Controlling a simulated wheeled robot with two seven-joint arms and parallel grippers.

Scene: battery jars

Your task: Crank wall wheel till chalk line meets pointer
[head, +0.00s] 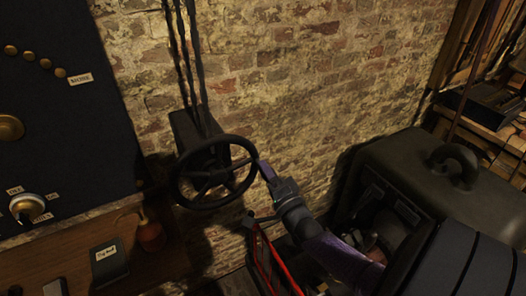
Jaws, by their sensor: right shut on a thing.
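The black wall wheel (183,192) is mounted on a dark bracket (190,128) on the brick wall, left of the picture's middle. It has a round rim and spokes. My right gripper (263,170) reaches in from the lower right and is shut on the wheel's rim at its right side. The fingers hide that part of the rim. I cannot make out a chalk line or a pointer; the wheel and bracket are dark. My left gripper is not in view.
Dark chains or cables (187,50) run up from the bracket. A dark panel (65,130) with brass studs and a dial knob (27,207) stands left. A wooden bench (70,260) holds a labelled dark box (108,262). A red-edged frame (268,262) lies below the wheel.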

